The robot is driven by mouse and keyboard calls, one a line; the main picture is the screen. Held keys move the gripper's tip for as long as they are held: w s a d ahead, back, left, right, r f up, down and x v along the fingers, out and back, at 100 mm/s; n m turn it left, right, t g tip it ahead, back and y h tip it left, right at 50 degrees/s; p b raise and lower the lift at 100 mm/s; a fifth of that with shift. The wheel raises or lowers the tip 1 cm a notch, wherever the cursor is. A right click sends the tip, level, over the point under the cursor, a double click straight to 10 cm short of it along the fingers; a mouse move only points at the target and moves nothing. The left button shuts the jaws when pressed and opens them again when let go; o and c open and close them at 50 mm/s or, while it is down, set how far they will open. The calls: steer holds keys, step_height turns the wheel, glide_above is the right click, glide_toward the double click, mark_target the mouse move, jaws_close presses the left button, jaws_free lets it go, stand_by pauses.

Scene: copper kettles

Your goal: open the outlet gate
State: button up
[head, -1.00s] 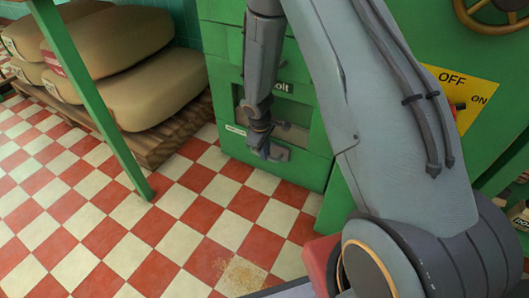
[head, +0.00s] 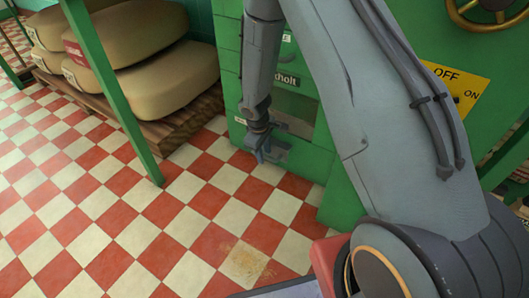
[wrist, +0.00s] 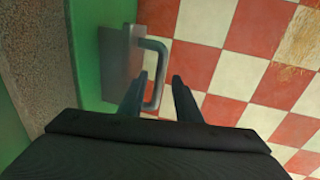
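The outlet gate is a grey metal plate (wrist: 119,62) with a D-shaped handle (wrist: 158,62), low on the green machine (wrist: 90,58). In the head view a grey piece by the machine's base, probably the handle (head: 279,145), shows beside my gripper (head: 262,154). In the wrist view my gripper (wrist: 158,77) is open, and the handle's bar appears between its two fingertips. I see no finger closed on the bar, and I cannot tell whether either finger touches it.
Stacked tan sacks (head: 150,80) lie on a wooden pallet (head: 172,128) at the left. A green post (head: 112,90) stands in front of them. A yellow OFF/ON panel (head: 461,86) and brass wheel (head: 487,14) are at the right. The checkered floor (head: 110,215) is open.

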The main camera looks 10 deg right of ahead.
step_height(320, 180, up, 8)
steer(key=s+a+p, duration=0.1)
steer(key=p, duration=0.3)
steer(key=shift+f, duration=0.15)
stand_by(0.4)
